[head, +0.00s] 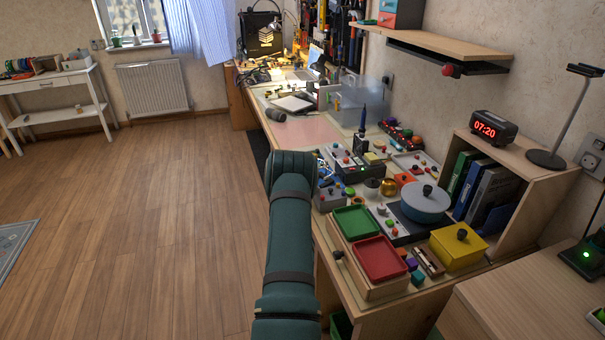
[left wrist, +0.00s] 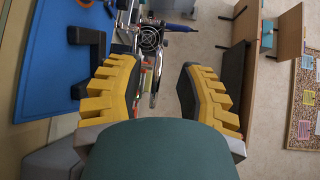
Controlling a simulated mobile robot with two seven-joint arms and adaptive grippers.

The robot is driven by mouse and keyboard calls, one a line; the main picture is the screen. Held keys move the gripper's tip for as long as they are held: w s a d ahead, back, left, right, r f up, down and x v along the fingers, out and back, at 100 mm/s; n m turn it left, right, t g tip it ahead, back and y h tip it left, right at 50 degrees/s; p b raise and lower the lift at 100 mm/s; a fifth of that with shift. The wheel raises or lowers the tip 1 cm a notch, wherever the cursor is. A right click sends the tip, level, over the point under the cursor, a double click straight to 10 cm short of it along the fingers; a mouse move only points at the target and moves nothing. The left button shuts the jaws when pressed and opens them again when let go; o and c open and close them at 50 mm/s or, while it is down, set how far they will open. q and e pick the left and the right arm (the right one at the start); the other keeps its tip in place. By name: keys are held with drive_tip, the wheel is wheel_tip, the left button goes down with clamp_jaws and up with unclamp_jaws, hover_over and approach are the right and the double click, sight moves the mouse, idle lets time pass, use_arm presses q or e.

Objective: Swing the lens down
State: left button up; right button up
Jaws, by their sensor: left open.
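My left gripper (left wrist: 158,92) is open in the left wrist view, its two yellow-and-black fingers wide apart with nothing between the pads. Just beyond the fingertips, near the left finger, is a thin shiny metal rim (left wrist: 157,72) seen nearly edge-on. It looks like the lens, but I cannot be sure. A round grilled part (left wrist: 150,40) and a blue-handled tool (left wrist: 178,27) are behind it. In the head view my teal left arm reaches to the bench edge; its gripper is hidden behind the wrist, and I cannot make out the lens. My right gripper is not in view.
The bench holds a red tray (head: 380,259), a green tray (head: 356,222), a yellow box (head: 458,247) and a blue round container (head: 425,200). A shelf unit with a clock (head: 494,128) stands at right.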

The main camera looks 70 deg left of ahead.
use_arm(q)
drive_tip(key=v, duration=1)
drive_tip(key=shift+s+d, duration=0.25)
drive_tip(key=shift+s, duration=0.05)
drive_tip(key=shift+s, duration=0.1)
